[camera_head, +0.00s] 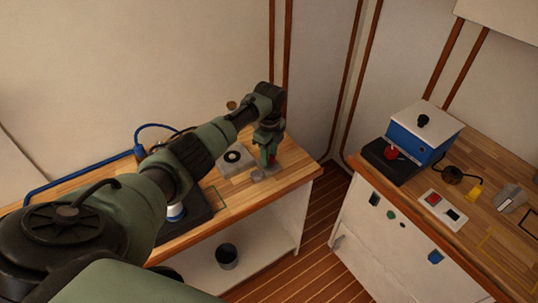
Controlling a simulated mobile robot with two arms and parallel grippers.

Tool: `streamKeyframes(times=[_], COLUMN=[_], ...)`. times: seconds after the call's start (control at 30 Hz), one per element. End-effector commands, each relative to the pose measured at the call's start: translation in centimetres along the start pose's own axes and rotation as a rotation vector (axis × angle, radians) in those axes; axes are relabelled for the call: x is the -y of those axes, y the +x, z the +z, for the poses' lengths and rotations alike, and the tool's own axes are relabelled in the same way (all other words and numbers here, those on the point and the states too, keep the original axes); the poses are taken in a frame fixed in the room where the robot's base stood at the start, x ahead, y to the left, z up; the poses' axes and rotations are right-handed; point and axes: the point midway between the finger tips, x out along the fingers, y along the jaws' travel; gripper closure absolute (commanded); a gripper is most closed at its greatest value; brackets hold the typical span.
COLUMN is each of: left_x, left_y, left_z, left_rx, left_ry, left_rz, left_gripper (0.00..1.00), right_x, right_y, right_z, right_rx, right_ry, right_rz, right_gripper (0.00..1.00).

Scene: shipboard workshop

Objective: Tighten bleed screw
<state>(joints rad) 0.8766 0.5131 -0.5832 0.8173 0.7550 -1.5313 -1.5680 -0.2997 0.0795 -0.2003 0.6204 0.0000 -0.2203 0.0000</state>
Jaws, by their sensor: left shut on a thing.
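My left arm reaches from the lower left across the left wooden bench (292,179). Its gripper (267,160) points down near the bench's right end and is shut on a small red thing (272,158), mostly hidden by the fingers. A small grey round piece (257,176) lies just below the gripper. A light grey plate with a black ring (234,158) lies just left of the gripper. A blue pipe (80,178) runs along the back of the bench and partly behind my arm. I cannot make out the bleed screw. My right gripper is not in view.
A dark mat (197,213) with a white and blue piece (175,212) is partly behind my arm. A dark bucket (227,256) stands on the lower shelf. The right bench holds a blue box (421,145), a switch panel (442,211) and small parts. Floor shows between benches.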

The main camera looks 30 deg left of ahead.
Motion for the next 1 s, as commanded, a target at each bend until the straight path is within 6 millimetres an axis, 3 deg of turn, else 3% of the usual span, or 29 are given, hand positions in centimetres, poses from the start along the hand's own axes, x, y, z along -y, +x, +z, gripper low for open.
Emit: streamKeyframes(times=[0.7, 0.73, 1.0], left_x=[0.16, 0.17, 0.07], left_y=[-0.19, -0.19, -0.08], left_z=[-0.10, -0.10, -0.06], left_rx=[-0.002, -0.002, -0.001], left_ry=[0.076, 0.075, 0.073], left_rz=[-0.005, -0.005, -0.002], left_gripper=[1.00, 0.58, 0.57], right_x=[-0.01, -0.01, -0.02], right_y=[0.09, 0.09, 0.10], right_z=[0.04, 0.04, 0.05], right_rx=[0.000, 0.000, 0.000], right_ry=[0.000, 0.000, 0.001], right_rz=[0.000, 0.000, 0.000], right_gripper=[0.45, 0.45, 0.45])
